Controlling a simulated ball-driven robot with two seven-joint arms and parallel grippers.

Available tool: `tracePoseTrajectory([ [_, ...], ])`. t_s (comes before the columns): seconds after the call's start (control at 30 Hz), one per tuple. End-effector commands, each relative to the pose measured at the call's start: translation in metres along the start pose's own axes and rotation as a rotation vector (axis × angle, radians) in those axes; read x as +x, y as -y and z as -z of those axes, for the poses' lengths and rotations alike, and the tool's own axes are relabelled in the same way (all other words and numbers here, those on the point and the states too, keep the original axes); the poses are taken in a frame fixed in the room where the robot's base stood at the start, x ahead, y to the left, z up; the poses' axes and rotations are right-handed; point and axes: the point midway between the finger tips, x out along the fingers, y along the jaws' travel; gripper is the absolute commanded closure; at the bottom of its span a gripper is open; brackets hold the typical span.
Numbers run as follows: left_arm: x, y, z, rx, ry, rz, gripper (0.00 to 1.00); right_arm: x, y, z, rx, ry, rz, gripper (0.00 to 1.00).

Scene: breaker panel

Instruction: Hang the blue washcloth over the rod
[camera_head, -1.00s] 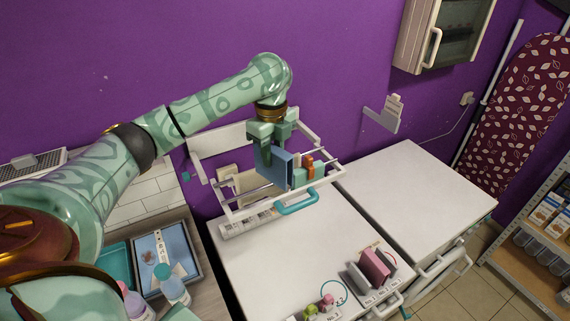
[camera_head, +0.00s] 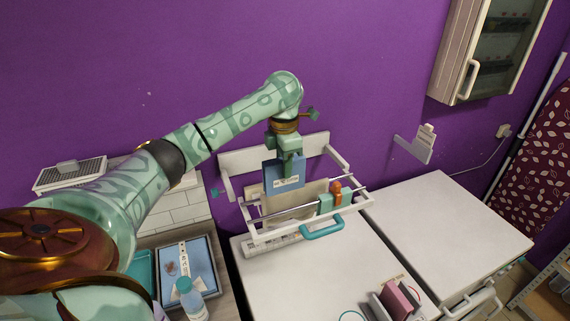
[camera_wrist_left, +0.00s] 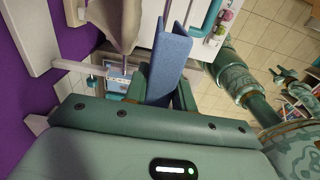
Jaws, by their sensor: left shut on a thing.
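The blue washcloth (camera_head: 285,174) is folded into a stiff panel and held in my left gripper (camera_head: 289,160). It also shows in the left wrist view (camera_wrist_left: 171,58), gripped between the green fingers (camera_wrist_left: 164,88). The rod (camera_head: 290,212) is the thin metal bar of a white wall rack (camera_head: 262,238). The washcloth is above or in front of a beige cloth (camera_head: 282,206) that hangs on the rack; I cannot tell whether it touches the rod.
Teal and orange items (camera_head: 337,192) sit on the rack right of the washcloth, near a teal handle (camera_head: 322,228). White counters (camera_head: 440,225) are largely clear. A pink item (camera_head: 398,298) stands at the front. A blue tray (camera_head: 201,270) lies at the left.

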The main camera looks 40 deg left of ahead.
Motion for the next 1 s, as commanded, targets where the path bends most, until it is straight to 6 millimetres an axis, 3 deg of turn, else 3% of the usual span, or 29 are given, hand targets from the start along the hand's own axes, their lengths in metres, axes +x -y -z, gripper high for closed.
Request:
tracePoseTrajectory([
  [0.23,-0.001,0.000,0.000,-0.002,0.000,0.000,0.98,-0.002,0.000,0.000,0.000,0.000,0.000,0.64],
  [0.4,-0.003,0.000,0.000,-0.003,-0.002,0.001,0.98,-0.013,0.001,0.002,0.001,-0.001,0.002,0.64],
  [0.7,0.038,0.001,-0.001,-0.002,-0.002,0.001,0.98,0.005,0.003,0.001,0.002,-0.002,0.003,0.64],
  [1.0,0.064,0.000,0.000,-0.003,-0.002,0.001,0.98,0.011,0.003,0.000,0.002,-0.001,0.003,0.64],
])
